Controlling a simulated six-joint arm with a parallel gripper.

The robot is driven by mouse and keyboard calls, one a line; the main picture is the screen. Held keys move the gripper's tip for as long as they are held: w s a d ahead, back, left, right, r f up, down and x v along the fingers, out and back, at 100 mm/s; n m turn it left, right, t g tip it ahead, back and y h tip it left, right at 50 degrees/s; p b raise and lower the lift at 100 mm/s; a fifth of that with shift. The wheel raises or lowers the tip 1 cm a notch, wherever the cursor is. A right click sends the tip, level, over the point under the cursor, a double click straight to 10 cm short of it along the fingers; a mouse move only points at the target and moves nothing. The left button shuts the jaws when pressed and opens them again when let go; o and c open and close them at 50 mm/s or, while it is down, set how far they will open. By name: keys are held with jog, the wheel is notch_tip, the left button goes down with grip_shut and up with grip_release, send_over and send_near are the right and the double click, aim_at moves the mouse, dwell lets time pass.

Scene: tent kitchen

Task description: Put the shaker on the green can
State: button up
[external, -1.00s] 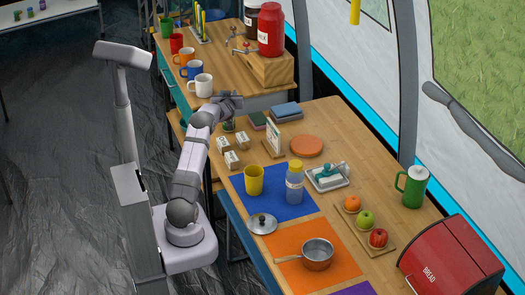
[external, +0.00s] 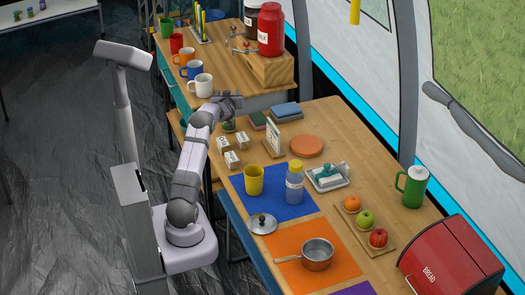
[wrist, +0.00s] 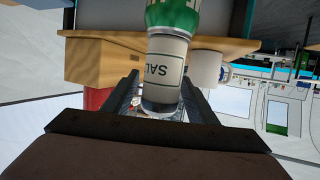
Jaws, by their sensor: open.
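The shaker (wrist: 165,72), grey-white with "SAL" lettering in view, is between the fingers of my gripper (wrist: 160,104) in the wrist view, which looks upside down. The green can (wrist: 172,14) is directly at the shaker's other end, below it in the room, and the two appear to touch in line. My gripper is open, with one finger on each side of the shaker. In the external view my gripper (external: 228,101) is over the far left end of the near table, with the green can (external: 228,125) mostly hidden beneath it. The shaker is hard to make out there.
A white mug (external: 202,85) stands close behind my gripper on the far counter. Small white boxes (external: 232,160), a card stand (external: 273,139) and dark blocks (external: 258,120) are close by on the near table.

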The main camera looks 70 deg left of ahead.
jog(key=b+v, duration=0.1)
jog(key=v, duration=1)
jog(key=shift+d, duration=0.35)
jog(key=w+d+r+m+t+h+p, duration=0.2)
jog(key=w+d+m+h+p, duration=0.25)
jog(key=d, duration=1.05)
jog(key=w+d+r+m+t+h+p, duration=0.1)
jog(key=w+d+r+m+h+p, duration=0.3)
jog(key=d, duration=1.1)
jog(key=s+d+f+m+g+h+p, duration=0.25)
jog(key=s+d+p, duration=0.2)
jog(key=d, duration=0.55)
jog(key=s+d+f+m+g+h+p, duration=0.1)
jog(key=s+d+g+h+p, duration=0.2)
jog(key=s+d, duration=0.55)
jog(key=s+d+m+g+p, duration=0.1)
jog(key=s+d+g+p, duration=0.1)
jog(key=s+d, duration=0.4)
jog(key=shift+s+f+m+g, duration=0.25)
jog(key=shift+s+m+g, duration=0.15)
jog(key=shift+s, duration=0.6)
